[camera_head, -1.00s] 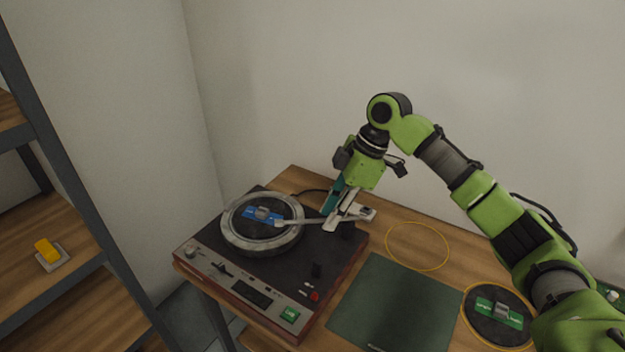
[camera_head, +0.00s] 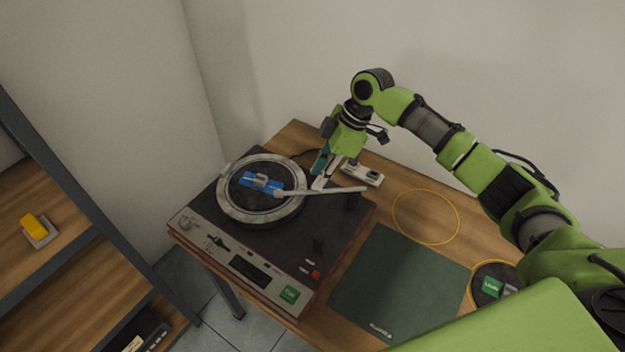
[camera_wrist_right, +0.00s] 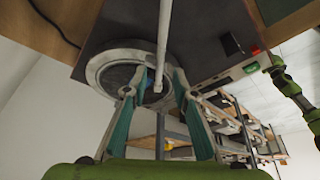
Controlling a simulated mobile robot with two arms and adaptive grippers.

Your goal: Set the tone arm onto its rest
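The turntable (camera_head: 225,235) stands on the wooden table, with a pale platter ring (camera_head: 228,208) around a dark disc with a blue label (camera_head: 250,180). The thin white tone arm (camera_head: 335,190) runs from a dark mount at the right, and its head end lies over the platter's right part. My right gripper (camera_head: 318,182) is low at the tone arm's middle. In the right wrist view, its two teal fingers (camera_wrist_right: 159,76) are apart, with the tone arm (camera_wrist_right: 164,35) between them; a gap shows on each side. I cannot make out the rest clearly.
A white block (camera_head: 362,172) lies behind the turntable. A yellow ring (camera_head: 396,222), a green mat (camera_head: 395,290) and a dark disc with a green label (camera_head: 482,292) are at the right. A shelf with a yellow block (camera_head: 35,226) stands at the left.

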